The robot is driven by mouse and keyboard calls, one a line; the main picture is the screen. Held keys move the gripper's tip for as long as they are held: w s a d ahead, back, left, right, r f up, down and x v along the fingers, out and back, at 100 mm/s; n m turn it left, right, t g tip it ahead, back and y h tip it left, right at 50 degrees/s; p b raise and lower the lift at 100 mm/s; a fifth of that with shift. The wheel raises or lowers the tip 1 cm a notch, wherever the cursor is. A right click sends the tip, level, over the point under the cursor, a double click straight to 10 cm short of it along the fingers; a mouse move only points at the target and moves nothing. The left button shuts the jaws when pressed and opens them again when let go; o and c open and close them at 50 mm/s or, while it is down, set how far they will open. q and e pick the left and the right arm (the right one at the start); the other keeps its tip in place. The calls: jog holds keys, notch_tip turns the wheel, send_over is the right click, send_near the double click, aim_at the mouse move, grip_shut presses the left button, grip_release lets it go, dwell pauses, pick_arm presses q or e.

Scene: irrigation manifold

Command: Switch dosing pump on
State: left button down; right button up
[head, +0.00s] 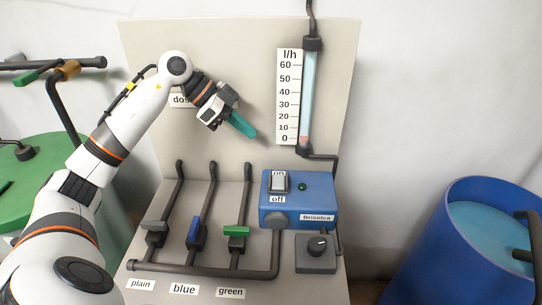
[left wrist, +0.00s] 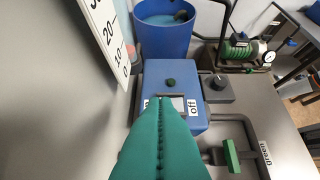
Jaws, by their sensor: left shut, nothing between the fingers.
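The dosing pump is a blue box (head: 326,203) marked Brisolca, on the panel's ledge. Its pale rocker switch (head: 279,183) sits on top between the labels "on" and "off"; which side is pressed I cannot tell. A small dark green lamp (head: 302,187) beside it looks unlit. My left gripper (head: 243,126) has teal fingers, shut and empty, up and to the left of the pump, apart from it. In the left wrist view the shut fingers (left wrist: 160,110) partly cover the switch (left wrist: 179,104) and pump (left wrist: 154,74). My right gripper is not in view.
A flow tube (head: 309,95) with an l/h scale stands behind the pump. Several pipes with valves, including a blue handle (head: 194,233) and a green handle (head: 236,231), lie left of it. A grey knob box (head: 316,250) is in front. A blue barrel (head: 450,255) stands right.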

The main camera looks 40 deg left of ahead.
pick_arm(q)
jog(key=p, duration=0.2)
send_over(276, 177)
jog(key=f, duration=0.6)
jog(key=shift+w+a+f, duration=0.25)
jog(key=shift+a, duration=0.05)
notch_tip(276, 177, down, 4)
jog(key=shift+w+d+r+p, duration=0.15)
jog(key=shift+r+p, duration=0.05)
jog(key=shift+p, duration=0.2)
jog(key=shift+f, duration=0.55)
jog(key=shift+r+p, duration=0.1)
jog(key=shift+p, duration=0.25)
jog(key=shift+g+p, duration=0.3)
jog(key=shift+p, duration=0.35)
jog(key=shift+w+f+b, duration=0.1)
jog(key=shift+f+b, duration=0.25)
jog(key=shift+b, duration=0.1)
jog(key=shift+r+p, duration=0.85)
jog(key=shift+p, duration=0.3)
